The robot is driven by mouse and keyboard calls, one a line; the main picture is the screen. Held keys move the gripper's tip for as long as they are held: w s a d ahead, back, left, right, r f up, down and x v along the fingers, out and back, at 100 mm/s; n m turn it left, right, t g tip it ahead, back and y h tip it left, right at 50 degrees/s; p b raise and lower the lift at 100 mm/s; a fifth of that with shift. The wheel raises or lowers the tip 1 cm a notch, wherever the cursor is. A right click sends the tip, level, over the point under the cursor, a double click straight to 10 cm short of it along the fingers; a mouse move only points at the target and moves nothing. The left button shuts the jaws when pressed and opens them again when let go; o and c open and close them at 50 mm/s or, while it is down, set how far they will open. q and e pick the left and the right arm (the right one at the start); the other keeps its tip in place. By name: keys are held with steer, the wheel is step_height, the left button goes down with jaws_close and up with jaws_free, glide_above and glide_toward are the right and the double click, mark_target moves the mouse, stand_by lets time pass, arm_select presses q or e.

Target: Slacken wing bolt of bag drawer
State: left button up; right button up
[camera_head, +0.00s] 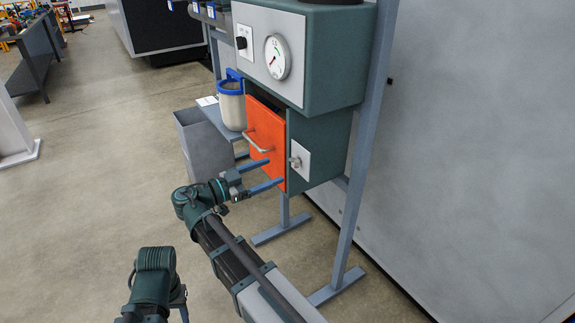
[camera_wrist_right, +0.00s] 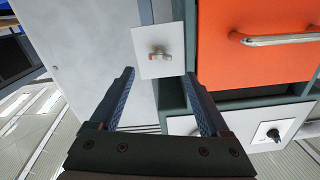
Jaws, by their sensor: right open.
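The wing bolt (camera_head: 295,162) is a small metal piece on a white square plate on the side of the green cabinet, beside the orange bag drawer (camera_head: 265,128). In the right wrist view the wing bolt (camera_wrist_right: 160,56) shows a small reddish mark at one end. My right gripper (camera_head: 276,170) is open and empty in front of the drawer's lower part. In the wrist view its fingertips (camera_wrist_right: 160,73) are spread, with the bolt seen between and beyond them, apart from both. At lower left only part of my left arm shows; its gripper cannot be made out.
The drawer's metal handle (camera_head: 257,143) sticks out near my right gripper. A frame post (camera_head: 363,160) stands right of the cabinet.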

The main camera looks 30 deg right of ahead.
mark_target(292, 163)
steer(key=d, duration=0.6)
steer(key=shift+w+d, duration=0.25)
steer(key=shift+d, duration=0.15)
jaws_close()
